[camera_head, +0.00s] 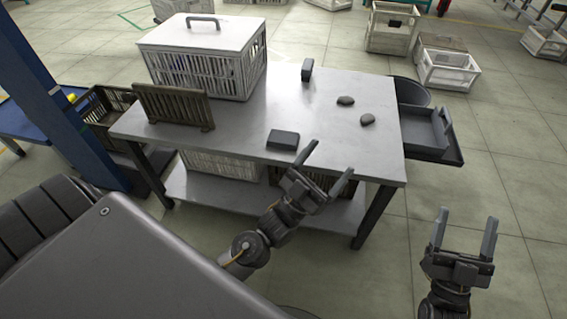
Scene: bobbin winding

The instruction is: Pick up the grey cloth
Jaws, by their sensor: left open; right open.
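No item is plainly a grey cloth; I cannot tell which grey item it is. A flat dark grey piece (283,140) lies near the front edge of the table (240,130). Two small rounded grey lumps, one (346,100) farther back and one (367,120) nearer, lie apart on the right part of the tabletop. My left gripper (329,161) is open and empty at the table's front edge, right of the flat piece and apart from it. My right gripper (466,217) is open and empty over the floor, right of the table.
A lidded white crate (200,60) stands at the table's back left, with a brown slatted rack (174,107) before it. A small dark block (307,70) stands at the back edge. Dark trays (428,128) adjoin the right side. A blue post (50,90) rises at left.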

